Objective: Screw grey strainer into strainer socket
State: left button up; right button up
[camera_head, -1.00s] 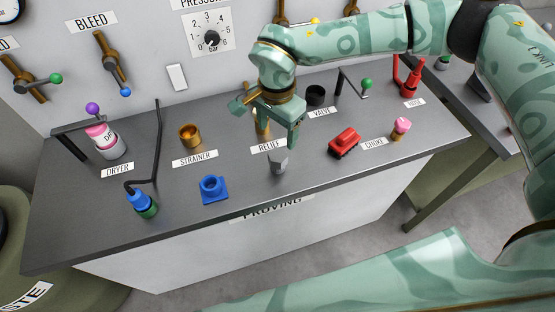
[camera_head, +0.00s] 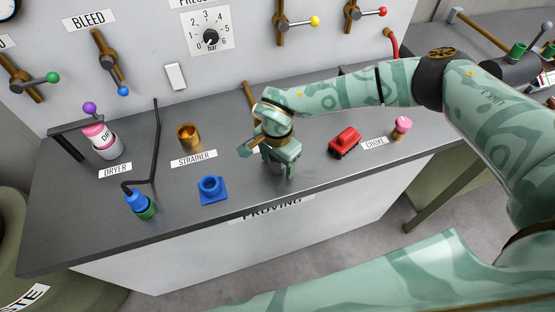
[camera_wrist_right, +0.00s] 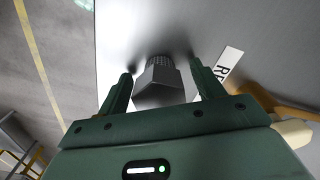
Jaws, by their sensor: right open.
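The grey strainer (camera_wrist_right: 158,86) shows in the right wrist view as a grey hexagonal body with a ribbed part, standing on the bench between my right fingers. My right gripper (camera_wrist_right: 160,76) is open around it, with a gap on each side. In the head view my right gripper (camera_head: 281,168) is low over the front middle of the bench and hides most or all of the strainer. The strainer socket (camera_head: 189,136), a brass cup, stands behind the STRAINER label (camera_head: 194,159), left of the gripper, and looks empty. My left gripper is not in view.
A blue fitting (camera_head: 212,190) stands between the gripper and a blue-green part (camera_head: 142,204). A red block (camera_head: 345,142) and a pink-topped part (camera_head: 401,127) stand to the right. A dark upright rod (camera_head: 155,140) rises left of the socket. The bench (camera_head: 250,197) is clear between gripper and blue fitting.

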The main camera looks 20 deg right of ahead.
jog(key=c, duration=1.2)
jog(key=shift+r, duration=0.1)
